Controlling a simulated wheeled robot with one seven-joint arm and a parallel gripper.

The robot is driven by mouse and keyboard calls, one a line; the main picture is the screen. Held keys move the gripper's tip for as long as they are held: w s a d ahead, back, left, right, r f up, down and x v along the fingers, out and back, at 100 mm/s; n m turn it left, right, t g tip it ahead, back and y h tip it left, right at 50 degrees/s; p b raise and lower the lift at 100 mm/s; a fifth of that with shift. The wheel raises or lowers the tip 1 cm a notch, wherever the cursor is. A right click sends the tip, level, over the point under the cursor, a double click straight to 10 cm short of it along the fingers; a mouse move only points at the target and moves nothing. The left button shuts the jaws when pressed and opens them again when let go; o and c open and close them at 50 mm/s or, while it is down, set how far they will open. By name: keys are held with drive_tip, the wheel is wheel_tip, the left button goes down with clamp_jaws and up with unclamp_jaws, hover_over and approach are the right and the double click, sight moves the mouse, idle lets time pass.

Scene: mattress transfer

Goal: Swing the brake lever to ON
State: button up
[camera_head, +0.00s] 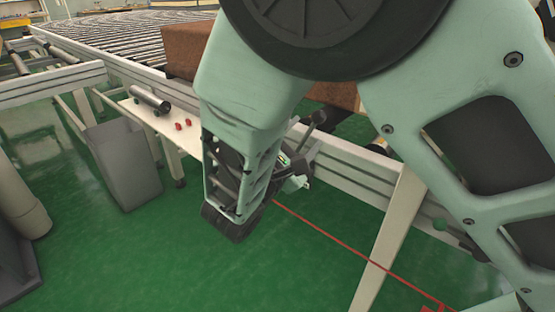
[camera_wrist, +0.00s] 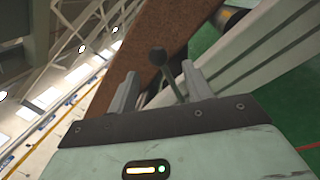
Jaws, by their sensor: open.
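The brake lever (camera_wrist: 158,58) shows in the wrist view as a dark rod with a round knob. It stands between the two grey fingers of my gripper (camera_wrist: 160,86), which are open and apart. The rod looks nearer the right finger; I cannot tell whether it touches. In the head view, the lever's dark knob (camera_head: 319,117) sticks up beside the conveyor's side rail. My gripper (camera_head: 301,158) is just below it there, largely hidden behind my own arm. The lever's base and any ON mark cannot be made out.
A brown block (camera_head: 188,52) lies on the roller conveyor (camera_head: 115,35). The conveyor's pale side rail (camera_head: 350,165) runs close behind my gripper. A white shelf (camera_head: 160,120) holds a dark cylinder (camera_head: 150,98) and small red pieces. A grey bin (camera_head: 122,165) stands at left. Green floor is open in front.

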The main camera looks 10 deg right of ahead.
drive_tip(key=v, duration=0.9)
drive_tip(key=shift+p, duration=0.4)
drive_tip(key=shift+s, duration=0.15)
drive_tip(key=s+d+f+m+g+y, duration=0.45)
drive_tip(key=s+d+g, duration=0.5)
drive_tip(key=g, duration=0.25)
drive_tip(key=s+a+r+m+g+y, duration=0.2)
drive_tip(key=s+a+m+y, duration=0.2)
drive_tip(key=s+m+y, duration=0.45)
wheel_tip(320, 180, up, 23)
drive_tip(key=n+y+p, duration=0.1)
drive_tip(key=y+p, duration=0.1)
drive_tip(key=p, duration=2)
drive_tip(key=shift+s+a+n+p, duration=0.3)
drive_tip(key=shift+s+n+p, duration=0.1)
drive_tip(key=shift+s, duration=0.1)
